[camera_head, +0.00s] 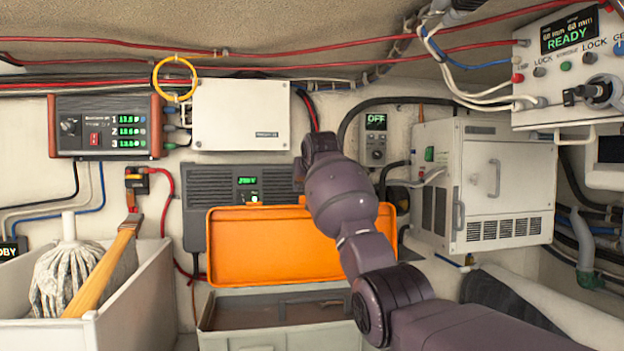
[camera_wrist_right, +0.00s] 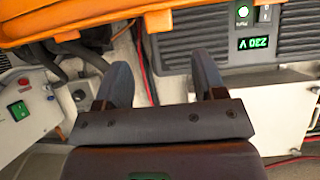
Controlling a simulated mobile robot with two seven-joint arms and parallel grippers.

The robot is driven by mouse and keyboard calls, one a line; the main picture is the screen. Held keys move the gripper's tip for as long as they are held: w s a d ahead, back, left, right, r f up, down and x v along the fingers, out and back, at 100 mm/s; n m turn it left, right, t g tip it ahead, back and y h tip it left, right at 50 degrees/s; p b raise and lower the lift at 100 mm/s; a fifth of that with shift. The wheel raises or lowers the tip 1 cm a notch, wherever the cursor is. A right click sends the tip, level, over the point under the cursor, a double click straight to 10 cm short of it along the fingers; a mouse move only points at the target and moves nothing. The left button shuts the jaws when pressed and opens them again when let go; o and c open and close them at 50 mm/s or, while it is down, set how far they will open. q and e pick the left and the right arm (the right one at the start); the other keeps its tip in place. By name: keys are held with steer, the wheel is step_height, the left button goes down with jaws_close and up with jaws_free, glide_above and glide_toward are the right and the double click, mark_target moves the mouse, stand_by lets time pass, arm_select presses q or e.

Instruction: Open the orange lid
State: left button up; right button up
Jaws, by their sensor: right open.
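The orange lid (camera_head: 262,250) stands raised, roughly upright, behind the grey box (camera_head: 275,338), with its rimmed face toward me. The box's grey interior shows below it. My right arm crosses in front of the lid's right part and hides some of it. In the right wrist view, my right gripper (camera_wrist_right: 160,62) is open with nothing between its fingers. The lid's edge (camera_wrist_right: 100,22) runs across the top of that view, beyond the fingertips. My left gripper is not in view.
A white bin (camera_head: 150,300) with a mop (camera_head: 70,275) stands at left. A dark vented unit (camera_head: 195,200) is on the wall behind the lid. A white cabinet (camera_head: 480,185) is at right. Cables and hoses run along the walls.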

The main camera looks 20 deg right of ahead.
steer(key=shift+v, duration=2.1)
